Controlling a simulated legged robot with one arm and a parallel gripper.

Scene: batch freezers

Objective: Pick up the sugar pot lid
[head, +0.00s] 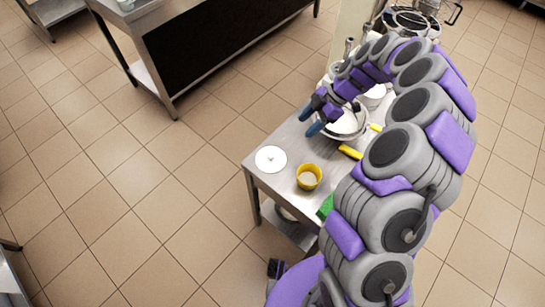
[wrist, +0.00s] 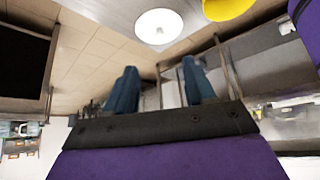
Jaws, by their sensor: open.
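A round white lid (head: 271,159) with a small dark spot at its centre lies flat near the left corner of the steel table (head: 284,182). It also shows in the wrist view as a white disc (wrist: 159,26) at the top. A yellow pot (head: 309,177) stands just right of the lid, and part of it shows in the wrist view (wrist: 228,8). My gripper (head: 309,121), with blue fingers, is open and empty above the table's far edge. It is apart from the lid, up and to the right of it. The spread fingers also show in the wrist view (wrist: 159,70).
A metal bowl (head: 347,124) and yellow-handled items (head: 350,152) are on the table close to my gripper and arm. A green item (head: 325,206) lies at the near edge. Tiled floor left of the table is clear up to another steel table (head: 150,80).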

